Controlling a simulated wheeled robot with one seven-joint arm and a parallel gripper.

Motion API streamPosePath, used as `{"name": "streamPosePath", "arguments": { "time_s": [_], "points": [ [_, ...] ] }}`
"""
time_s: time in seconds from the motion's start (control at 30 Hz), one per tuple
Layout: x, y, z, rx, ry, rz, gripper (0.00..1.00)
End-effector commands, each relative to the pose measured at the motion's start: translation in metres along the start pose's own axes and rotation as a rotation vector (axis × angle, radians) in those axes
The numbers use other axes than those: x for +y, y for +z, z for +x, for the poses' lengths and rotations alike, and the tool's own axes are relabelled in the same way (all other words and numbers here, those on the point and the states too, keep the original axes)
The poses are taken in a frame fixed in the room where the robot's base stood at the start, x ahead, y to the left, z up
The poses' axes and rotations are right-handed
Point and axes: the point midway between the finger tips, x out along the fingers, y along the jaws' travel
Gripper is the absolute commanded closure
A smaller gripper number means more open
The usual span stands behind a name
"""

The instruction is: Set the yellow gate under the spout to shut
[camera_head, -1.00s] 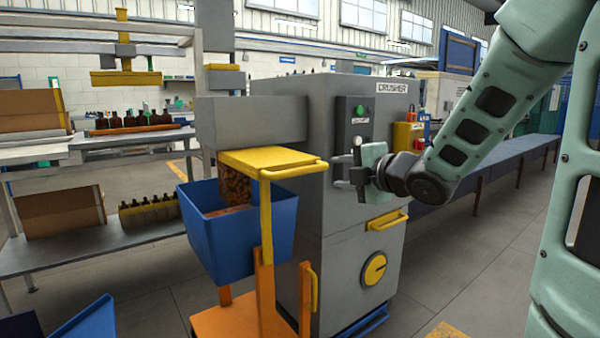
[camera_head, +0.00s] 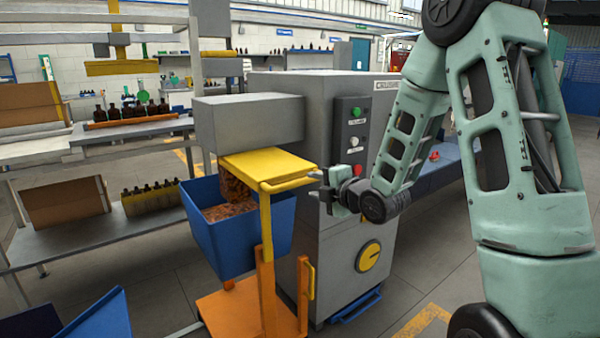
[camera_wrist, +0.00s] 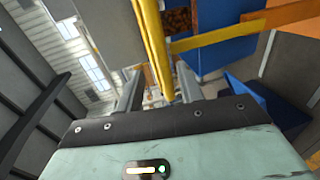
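The yellow gate (camera_head: 265,165) is a flat plate under the grey spout box (camera_head: 250,122), with a bar handle (camera_head: 290,184) along its near right edge. Brown glass pieces (camera_head: 238,192) show in a stream below the gate's left part, above the blue bin (camera_head: 240,240). My gripper (camera_head: 318,183) is at the handle's right end, pointing left. In the wrist view my gripper (camera_wrist: 160,92) has its fingers apart, with a yellow bar (camera_wrist: 153,45) running between them in the picture. I cannot tell whether a finger touches it.
The grey crusher (camera_head: 325,125) stands behind my gripper, with a button panel and a yellow dial (camera_head: 369,256). Shelves with amber bottles (camera_head: 130,112) are at the left.

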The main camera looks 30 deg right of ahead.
Motion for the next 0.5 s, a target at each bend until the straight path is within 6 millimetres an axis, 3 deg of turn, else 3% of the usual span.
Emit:
{"name": "streamPosePath", "arguments": {
  "time_s": [0.2,0.5],
  "points": [
    [-0.001,-0.001,0.043,0.003,-0.001,0.002,0.62],
    [-0.001,-0.001,0.072,0.001,0.000,0.000,0.62]
  ]
}}
